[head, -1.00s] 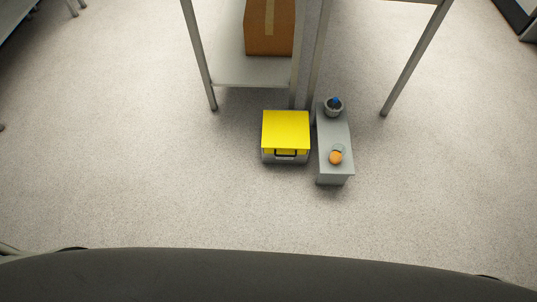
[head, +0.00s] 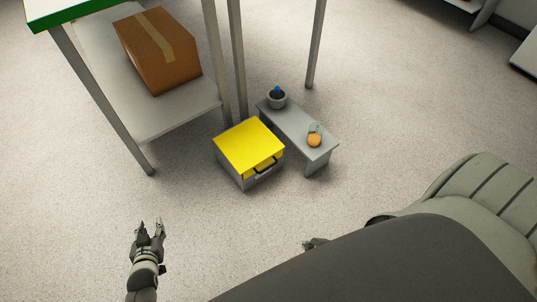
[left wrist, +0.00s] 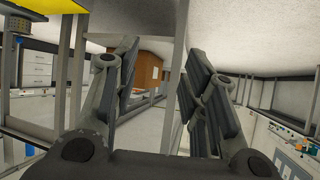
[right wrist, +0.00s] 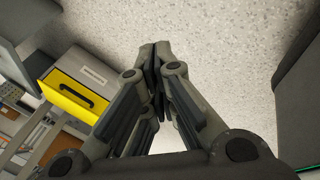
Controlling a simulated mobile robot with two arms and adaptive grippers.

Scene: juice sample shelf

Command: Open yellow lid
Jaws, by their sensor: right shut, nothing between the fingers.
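The yellow lid (head: 247,144) lies closed on a grey box (head: 231,177) on the floor. A black handle (head: 265,166) is on the box's front side. The lid also shows in the right wrist view (right wrist: 62,99), with the handle (right wrist: 77,95). My left gripper (head: 150,226) is open and empty, in front of and left of the box. Its spread fingers show in the left wrist view (left wrist: 158,75). My right gripper (head: 308,244) is partly hidden by my body in the head view. The right wrist view shows its fingertips (right wrist: 156,48) closed together, empty, apart from the box.
A low grey bench (head: 313,139) stands right of the box. It carries a pot with something blue (head: 277,98) and an orange item (head: 314,141). A shelf frame (head: 160,125) with a cardboard box (head: 160,50) stands behind left. The floor in front is clear.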

